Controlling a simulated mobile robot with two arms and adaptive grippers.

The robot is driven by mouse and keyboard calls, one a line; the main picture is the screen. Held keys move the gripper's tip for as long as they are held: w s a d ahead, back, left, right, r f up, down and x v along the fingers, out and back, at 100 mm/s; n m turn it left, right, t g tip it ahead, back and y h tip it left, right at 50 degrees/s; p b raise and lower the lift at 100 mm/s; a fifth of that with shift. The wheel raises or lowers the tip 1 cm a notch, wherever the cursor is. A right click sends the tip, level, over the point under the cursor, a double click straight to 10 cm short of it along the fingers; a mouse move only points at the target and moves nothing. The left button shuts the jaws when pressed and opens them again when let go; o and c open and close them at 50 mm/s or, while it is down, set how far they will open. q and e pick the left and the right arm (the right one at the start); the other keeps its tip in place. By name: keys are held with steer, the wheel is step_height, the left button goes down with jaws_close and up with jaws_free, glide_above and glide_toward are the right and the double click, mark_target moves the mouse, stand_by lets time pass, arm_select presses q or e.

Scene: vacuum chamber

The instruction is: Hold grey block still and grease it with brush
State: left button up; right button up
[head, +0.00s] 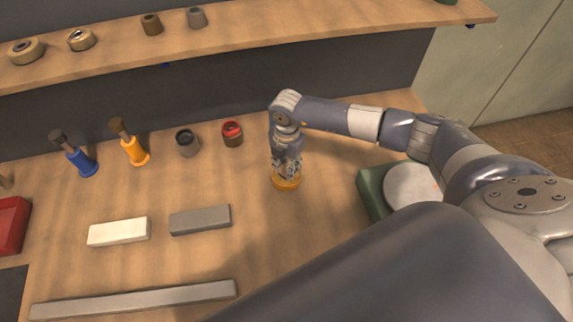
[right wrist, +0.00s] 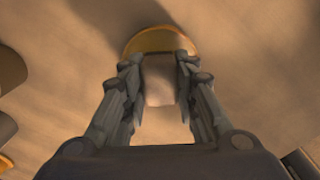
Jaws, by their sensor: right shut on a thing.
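The grey block (head: 200,220) lies flat on the wooden table, left of my right gripper and apart from it. My right gripper (head: 286,174) points down and is shut on an orange round-based thing (head: 287,184). In the right wrist view, a pale brownish part of it sits between the fingers (right wrist: 160,85), with its orange rim (right wrist: 160,40) beyond. The fingers hide much of it, so I cannot tell what it is. Two brush-like things with dark tops, one blue (head: 82,163) and one orange (head: 134,152), stand at the left. My left gripper is not in view.
A white block (head: 118,232) lies left of the grey block. A long grey bar (head: 133,299) lies along the front. A grey cup (head: 187,143) and a red-topped cup (head: 232,134) stand behind. A green-based device (head: 371,197) stands at right. A shelf (head: 300,24) runs above.

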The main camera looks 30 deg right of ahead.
mark_target(286, 165)
steer(key=shift+f+b, duration=0.3)
steer(key=shift+f, duration=0.25)
stand_by(1.0)
steer(key=shift+r, duration=0.15)
step_height(286, 165, up, 7)
steer(key=p, duration=0.5)
steer(key=shift+p, duration=0.35)
stand_by(0.6)
